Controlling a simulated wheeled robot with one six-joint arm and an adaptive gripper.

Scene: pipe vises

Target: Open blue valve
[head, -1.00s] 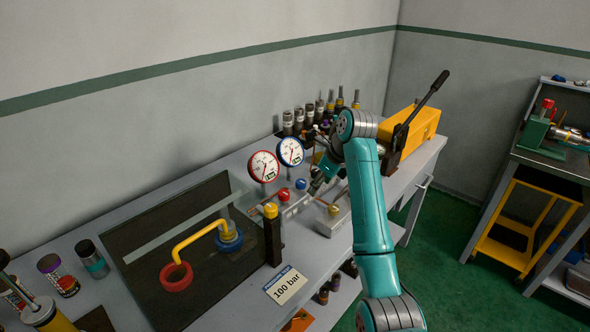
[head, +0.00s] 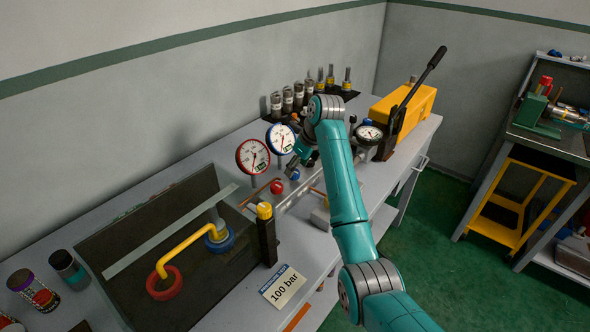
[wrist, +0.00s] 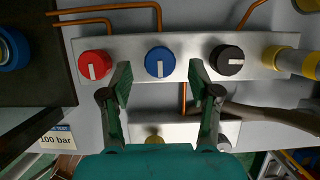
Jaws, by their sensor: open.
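The blue valve (wrist: 160,62) is a round knob with a white pointer mark on a grey manifold block, between a red knob (wrist: 95,64) and a black knob (wrist: 227,60). The blue valve also shows in the head view (head: 295,174), just below my gripper. In the wrist view my gripper (wrist: 159,78) is open and empty. Its two fingers stand left and right of the blue valve, apart from it. Their tips lie slightly lower in the picture than the knob's centre. How far above the block they are is hard to tell.
Red-rimmed (head: 252,155) and blue-rimmed (head: 281,138) gauges stand close behind the manifold. A yellow pump (head: 408,105) with a black lever is to the right. A yellow-topped black post (head: 266,235) and a tank with a yellow pipe (head: 185,245) are to the left.

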